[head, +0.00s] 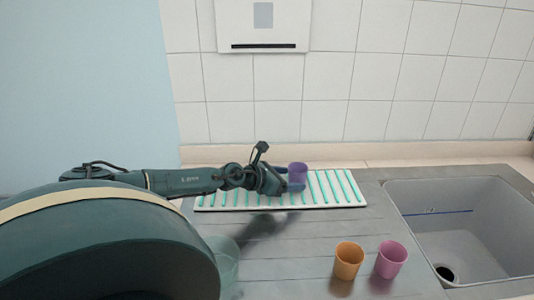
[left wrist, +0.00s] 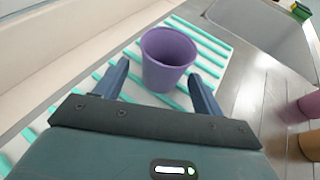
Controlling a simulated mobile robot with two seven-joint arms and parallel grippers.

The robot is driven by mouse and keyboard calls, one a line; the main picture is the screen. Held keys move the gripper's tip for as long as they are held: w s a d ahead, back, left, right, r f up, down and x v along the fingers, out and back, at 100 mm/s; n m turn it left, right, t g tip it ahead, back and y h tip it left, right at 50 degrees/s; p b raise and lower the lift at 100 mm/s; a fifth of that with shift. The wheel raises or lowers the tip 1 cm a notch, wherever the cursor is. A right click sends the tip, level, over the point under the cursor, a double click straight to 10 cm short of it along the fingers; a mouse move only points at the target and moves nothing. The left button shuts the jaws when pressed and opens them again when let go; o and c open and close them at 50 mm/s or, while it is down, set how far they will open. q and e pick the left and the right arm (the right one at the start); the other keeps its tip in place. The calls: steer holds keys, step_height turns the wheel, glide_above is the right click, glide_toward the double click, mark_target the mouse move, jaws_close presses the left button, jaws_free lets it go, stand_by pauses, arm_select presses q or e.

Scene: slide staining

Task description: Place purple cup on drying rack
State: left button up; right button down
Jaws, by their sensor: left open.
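The purple cup (head: 298,172) stands upright on the drying rack (head: 338,187), a white board with teal ribs along the back of the counter. In the left wrist view the purple cup (left wrist: 168,60) is empty, and ribs of the rack (left wrist: 213,50) show around it. My left gripper (head: 287,187) is open at the cup. Its fingertips (left wrist: 160,78) lie to either side of the cup's lower part, with no clear contact. My right gripper is not in view.
An orange cup (head: 348,261) and a pink cup (head: 391,259) stand on the front counter, left of the sink (head: 455,225). A translucent green container (head: 225,262) is partly hidden behind my arm. The tiled wall rises behind the rack.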

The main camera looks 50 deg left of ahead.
mark_target(290, 180)
arm_select(q)
steer(key=shift+v, duration=0.8)
steer(key=shift+s+d+r, duration=0.1)
steer(key=shift+s+r, duration=0.05)
steer(key=shift+s, duration=0.45)
steer(key=shift+s+r, duration=0.25)
steer(key=shift+s, duration=0.35)
steer(key=p+v, duration=0.3)
steer(key=v, duration=0.3)
steer(key=shift+w+r, duration=0.1)
steer(key=shift+r, duration=0.1)
steer(key=shift+s+a+r, duration=0.1)
steer(key=shift+s+a, duration=0.15)
steer(key=shift+s, duration=0.2)
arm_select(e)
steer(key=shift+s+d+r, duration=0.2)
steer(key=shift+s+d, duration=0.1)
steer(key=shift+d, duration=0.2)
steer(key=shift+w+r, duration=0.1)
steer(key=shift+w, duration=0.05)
